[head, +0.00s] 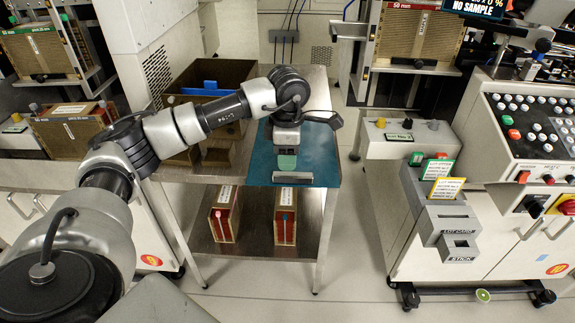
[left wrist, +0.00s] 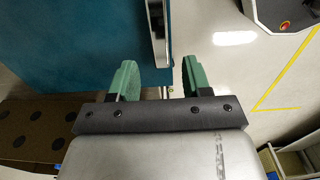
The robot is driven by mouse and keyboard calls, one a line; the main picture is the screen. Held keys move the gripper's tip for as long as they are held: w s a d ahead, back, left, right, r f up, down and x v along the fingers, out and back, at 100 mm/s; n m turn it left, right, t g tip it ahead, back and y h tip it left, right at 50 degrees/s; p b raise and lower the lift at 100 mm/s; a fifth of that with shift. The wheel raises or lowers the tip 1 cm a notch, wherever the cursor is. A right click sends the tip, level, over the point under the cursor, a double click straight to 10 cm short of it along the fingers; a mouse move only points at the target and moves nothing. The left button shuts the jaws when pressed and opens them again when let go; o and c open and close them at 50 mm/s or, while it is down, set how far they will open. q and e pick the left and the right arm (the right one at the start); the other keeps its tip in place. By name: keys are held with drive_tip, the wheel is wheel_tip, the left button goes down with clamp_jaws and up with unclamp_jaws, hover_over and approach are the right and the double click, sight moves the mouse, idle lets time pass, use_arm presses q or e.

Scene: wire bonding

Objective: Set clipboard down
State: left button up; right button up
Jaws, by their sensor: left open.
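The clipboard appears to be the flat blue board (head: 322,166) lying on the right half of the metal cart's top, with a metal clip (head: 292,179) at its near edge. In the left wrist view the blue board (left wrist: 60,45) fills the upper left, and the clip (left wrist: 158,20) shows at its edge. My left gripper (head: 287,162) is over the board, just behind the clip in the head view. Its green fingers (left wrist: 160,78) are apart with nothing between them. My arm hides the board's far part. My right gripper is not in view.
The metal cart (head: 330,195) has an open brown box (head: 235,75) at its back left and two red-and-tan boxes (head: 285,215) on its lower shelf. A machine with a control panel (head: 535,130) and a holder (head: 445,220) stand right. Floor between is clear.

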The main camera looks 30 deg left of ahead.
use_arm(q)
wheel_tip(320, 180, up, 6)
drive_tip(key=d+f+n+t+h, duration=0.2)
drive_tip(key=d+n+t+h, duration=0.7)
drive_tip(key=d+n+h, duration=1.2)
drive_tip(key=s+a+f+n+t+y, duration=0.1)
drive_tip(key=a+f+n+t+y, duration=0.2)
drive_tip(key=f+n+y, duration=0.55)
drive_tip(key=s+a+f+n+t+y, duration=0.2)
drive_tip(key=a+f+n+t+y, duration=0.15)
drive_tip(key=f+n+y, duration=0.55)
drive_tip(key=s+a+f+n+g+y, duration=0.1)
drive_tip(key=s+f+n+g, duration=0.2)
drive_tip(key=s+f+g, duration=0.3)
drive_tip(key=s+a+f+n+g+y, duration=0.1)
drive_tip(key=s+f+n+g, duration=0.3)
drive_tip(key=s+f, duration=0.5)
drive_tip(key=s+g+y, duration=0.1)
drive_tip(key=s+g, duration=0.1)
drive_tip(key=s, duration=0.5)
drive_tip(key=shift+s+a+f+p, duration=0.2)
drive_tip(key=shift+s+f+p, duration=0.05)
drive_tip(key=shift+s+p, duration=0.15)
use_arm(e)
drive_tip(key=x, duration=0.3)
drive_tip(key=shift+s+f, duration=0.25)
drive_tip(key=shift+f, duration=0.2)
